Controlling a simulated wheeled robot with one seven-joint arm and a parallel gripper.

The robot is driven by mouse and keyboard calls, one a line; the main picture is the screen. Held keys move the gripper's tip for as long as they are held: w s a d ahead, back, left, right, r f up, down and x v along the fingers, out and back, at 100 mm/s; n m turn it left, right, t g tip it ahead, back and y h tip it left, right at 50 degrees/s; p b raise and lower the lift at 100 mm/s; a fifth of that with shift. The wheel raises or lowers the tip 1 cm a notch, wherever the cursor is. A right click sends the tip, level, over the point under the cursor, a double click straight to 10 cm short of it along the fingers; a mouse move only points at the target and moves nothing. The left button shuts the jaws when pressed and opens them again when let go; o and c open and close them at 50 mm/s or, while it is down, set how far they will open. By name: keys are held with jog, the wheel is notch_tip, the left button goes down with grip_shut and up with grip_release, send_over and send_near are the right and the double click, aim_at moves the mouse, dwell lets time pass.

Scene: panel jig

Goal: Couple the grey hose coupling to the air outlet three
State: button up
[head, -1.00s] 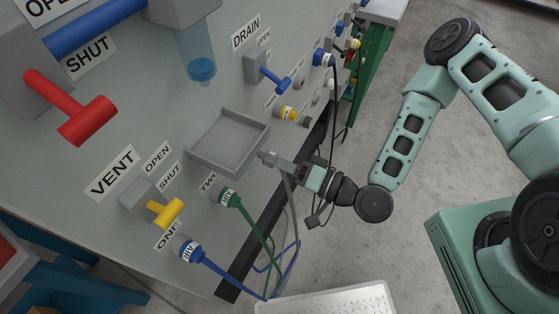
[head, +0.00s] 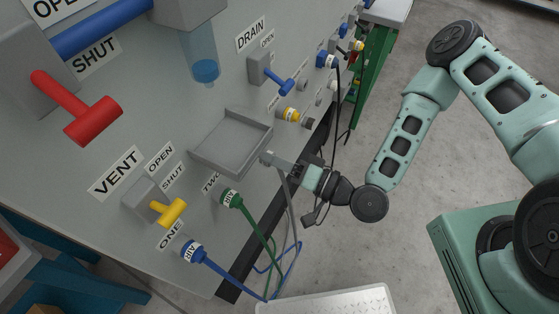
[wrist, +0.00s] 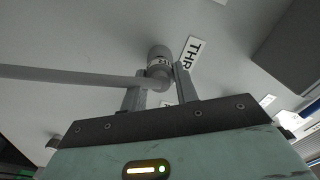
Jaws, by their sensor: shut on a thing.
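My gripper (head: 268,158) is at the panel's lower right edge, just below the grey tray. In the wrist view my gripper (wrist: 160,84) is shut on the grey hose coupling (wrist: 158,72). The grey hose (wrist: 70,76) runs off to the left there, and the grey hose (head: 292,205) hangs down in the head view. The coupling is close to the panel, beside a label reading "THR" (wrist: 194,52), partly cut off from sight. Air outlet three is not clearly visible behind the coupling, so I cannot tell whether they touch.
A green hose plug (head: 231,199) sits at outlet two and a blue one (head: 194,252) at outlet one. The grey tray (head: 205,165) juts from the panel above my gripper. A yellow vent handle (head: 172,212) and a blue drain handle (head: 279,84) stick out nearby.

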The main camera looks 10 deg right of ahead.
jog(key=shift+x, duration=0.85)
jog(key=o, duration=1.2)
jog(key=shift+c, duration=0.2)
jog(key=p+v, duration=0.1)
jog(key=v, duration=1.6)
jog(key=shift+s+d+p, duration=0.15)
jog(key=shift+p, duration=0.2)
